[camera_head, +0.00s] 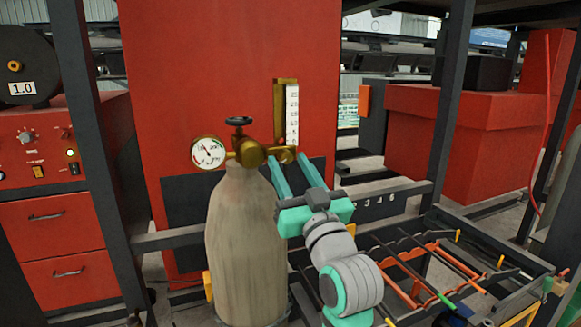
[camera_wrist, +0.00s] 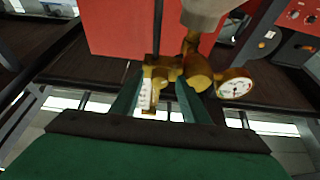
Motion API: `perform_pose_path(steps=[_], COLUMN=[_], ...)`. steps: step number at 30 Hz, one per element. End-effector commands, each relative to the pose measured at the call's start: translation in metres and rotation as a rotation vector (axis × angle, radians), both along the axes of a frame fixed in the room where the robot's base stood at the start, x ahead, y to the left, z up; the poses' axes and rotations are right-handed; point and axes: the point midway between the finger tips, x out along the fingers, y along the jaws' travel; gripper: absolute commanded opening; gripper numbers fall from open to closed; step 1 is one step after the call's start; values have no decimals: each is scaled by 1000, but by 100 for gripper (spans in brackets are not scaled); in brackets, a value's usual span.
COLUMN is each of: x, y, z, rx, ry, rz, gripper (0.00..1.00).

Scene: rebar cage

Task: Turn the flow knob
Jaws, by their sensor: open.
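A beige gas cylinder (camera_head: 243,245) stands upright with a brass regulator (camera_head: 250,153) on top. A round gauge (camera_head: 208,153) is at the regulator's left and a black handwheel (camera_head: 238,122) is above it. At its right is a flow meter (camera_head: 292,115) with a white scale and a small brass knob (camera_head: 287,156) at its foot. My gripper (camera_head: 287,162) is open, its green fingers pointing at the knob, one to each side. In the wrist view the fingers flank the brass fitting (camera_wrist: 160,70) and flow meter (camera_wrist: 149,90); whether they touch it I cannot tell.
A red cabinet (camera_head: 225,60) stands behind the cylinder. A red control unit (camera_head: 40,150) with a black reel is at the left. Dark frame posts (camera_head: 448,100) and a rack with orange bars (camera_head: 420,265) are at the right.

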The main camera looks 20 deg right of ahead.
Motion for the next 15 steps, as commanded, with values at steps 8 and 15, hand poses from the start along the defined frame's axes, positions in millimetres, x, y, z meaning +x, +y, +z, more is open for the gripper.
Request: perform_pose_path(steps=[8,15], x=[2,2], y=[0,0], z=[1,1], rx=[0,-1], ry=[1,1], rz=[0,0], gripper=[41,0])
